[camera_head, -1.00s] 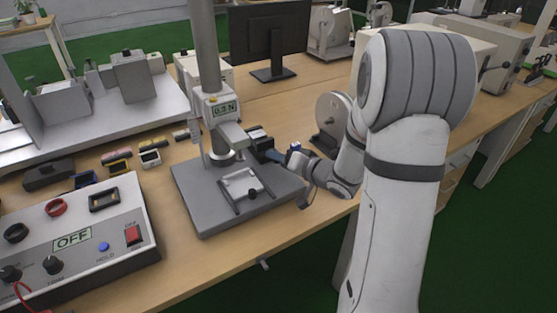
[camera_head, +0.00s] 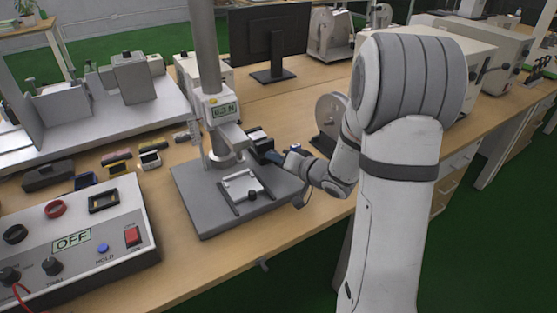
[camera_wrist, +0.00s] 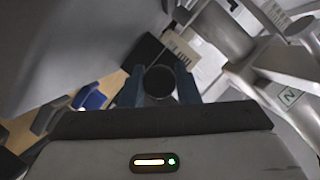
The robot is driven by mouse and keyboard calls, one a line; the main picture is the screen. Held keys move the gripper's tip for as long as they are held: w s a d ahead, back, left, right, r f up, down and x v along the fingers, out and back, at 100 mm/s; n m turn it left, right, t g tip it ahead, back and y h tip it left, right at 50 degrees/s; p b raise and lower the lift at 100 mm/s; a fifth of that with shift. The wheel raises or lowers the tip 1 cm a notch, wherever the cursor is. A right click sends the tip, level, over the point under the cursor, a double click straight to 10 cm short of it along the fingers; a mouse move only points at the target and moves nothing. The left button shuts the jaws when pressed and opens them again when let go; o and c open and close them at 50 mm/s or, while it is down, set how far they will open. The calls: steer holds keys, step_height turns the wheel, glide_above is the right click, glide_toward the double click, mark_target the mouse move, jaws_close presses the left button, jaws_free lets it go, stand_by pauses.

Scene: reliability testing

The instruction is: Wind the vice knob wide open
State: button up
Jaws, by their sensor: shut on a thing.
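The vice knob (camera_wrist: 160,82) is a round black end between the two blue fingers of my gripper (camera_wrist: 158,90) in the wrist view. My gripper is shut on it. In the head view my gripper (camera_head: 270,157) reaches in from the right, and its fingers hide the knob. A small dark block with a pale part (camera_head: 258,141), which looks like the vice, stands just beyond the fingertips, right of the test stand's column. I cannot tell how far its jaws are apart.
The test stand's grey base (camera_head: 205,210) carries a pale frame (camera_head: 240,184) with a small black knob in front. The force gauge (camera_head: 223,110) hangs on the column above. A control box (camera_head: 85,240) reading OFF stands at left. The table's front right is clear.

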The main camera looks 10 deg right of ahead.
steer(key=shift+n, duration=0.3)
steer(key=n+h+b, duration=0.1)
steer(key=n+b, duration=0.1)
steer(key=shift+f+n+h, duration=0.1)
steer(key=shift+n+h, duration=0.2)
steer(key=shift+h, duration=0.1)
steer(key=n+h+b, duration=0.1)
steer(key=b, duration=0.1)
steer(key=n+b, duration=0.1)
steer(key=shift+a+f+n+t+h+b, duration=0.1)
steer(key=shift+f+n+t+h+b, duration=0.1)
steer(key=shift+n+t+h+b, duration=0.15)
steer(key=n+h+b, duration=0.2)
steer(key=b, duration=0.5)
steer(key=shift+f+n+t, duration=0.1)
steer(key=shift+n+t, duration=0.25)
steer(key=n+b, duration=0.1)
steer(key=b, duration=0.2)
steer(key=shift+b, duration=0.3)
steer(key=shift+r+n+t+h+b, duration=0.3)
steer(key=shift+n+h+b, duration=0.1)
steer(key=shift+b, duration=0.35)
steer(key=shift+r, duration=0.1)
